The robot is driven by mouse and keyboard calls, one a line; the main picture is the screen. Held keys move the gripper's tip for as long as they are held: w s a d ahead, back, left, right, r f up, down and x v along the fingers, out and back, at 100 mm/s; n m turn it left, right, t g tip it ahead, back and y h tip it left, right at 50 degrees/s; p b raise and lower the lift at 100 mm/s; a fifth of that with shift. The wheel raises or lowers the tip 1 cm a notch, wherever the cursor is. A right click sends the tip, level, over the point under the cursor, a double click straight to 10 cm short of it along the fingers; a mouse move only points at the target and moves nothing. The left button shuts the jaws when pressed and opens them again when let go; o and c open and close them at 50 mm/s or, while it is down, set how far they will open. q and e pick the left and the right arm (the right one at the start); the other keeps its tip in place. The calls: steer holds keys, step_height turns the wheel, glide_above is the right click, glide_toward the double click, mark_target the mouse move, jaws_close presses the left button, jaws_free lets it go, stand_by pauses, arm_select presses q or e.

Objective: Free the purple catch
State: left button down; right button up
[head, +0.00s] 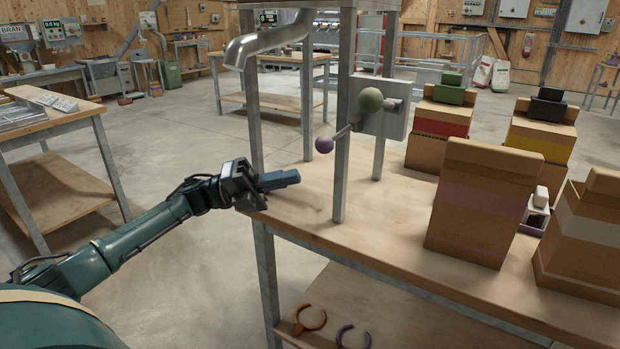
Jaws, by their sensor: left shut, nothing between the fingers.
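My left gripper (292,178) is shut and empty, over the left end of the wooden bench (400,215). Its fingers point right, below and to the left of the purple ball and apart from it in the picture. My right gripper is not in view.
A spout (268,42) hangs at the upper left. Several brown bags (482,215) crowd the bench's right side. Orange (310,320) and purple (352,337) open rings lie on the lower shelf.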

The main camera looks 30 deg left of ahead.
arm_select(q)
steer(key=shift+v, duration=1.6)
steer(key=shift+r, duration=0.15)
